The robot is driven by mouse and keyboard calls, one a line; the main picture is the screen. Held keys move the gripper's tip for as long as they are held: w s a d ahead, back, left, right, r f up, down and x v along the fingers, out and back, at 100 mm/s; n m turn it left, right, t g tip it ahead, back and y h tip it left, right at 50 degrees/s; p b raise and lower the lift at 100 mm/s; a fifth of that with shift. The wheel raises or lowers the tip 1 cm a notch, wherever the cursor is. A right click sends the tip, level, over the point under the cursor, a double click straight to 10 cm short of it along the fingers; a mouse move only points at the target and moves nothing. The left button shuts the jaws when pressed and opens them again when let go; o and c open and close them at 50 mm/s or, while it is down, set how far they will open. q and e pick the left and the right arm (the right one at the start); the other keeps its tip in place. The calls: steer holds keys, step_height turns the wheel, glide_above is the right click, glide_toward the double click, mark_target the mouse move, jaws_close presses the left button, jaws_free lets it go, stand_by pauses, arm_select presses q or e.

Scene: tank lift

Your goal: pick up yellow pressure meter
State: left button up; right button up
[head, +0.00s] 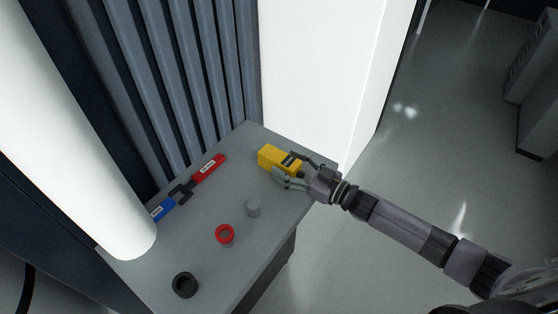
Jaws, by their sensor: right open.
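The yellow pressure meter (276,158) is a yellow block with a dark label, lying near the far right part of the grey table (199,252). My right gripper (284,169) reaches in from the right. Its open fingers are on either side of the meter's right end. I cannot tell whether the fingers touch it. My left gripper is not in view.
A red-handled tool (208,168) and a blue-handled tool (163,208) lie along the table's left side. White columns flank the table; open floor lies right.

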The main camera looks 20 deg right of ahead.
steer(key=shift+w+a, duration=0.15)
steer(key=shift+c, duration=0.5)
steer(key=c, duration=1.3)
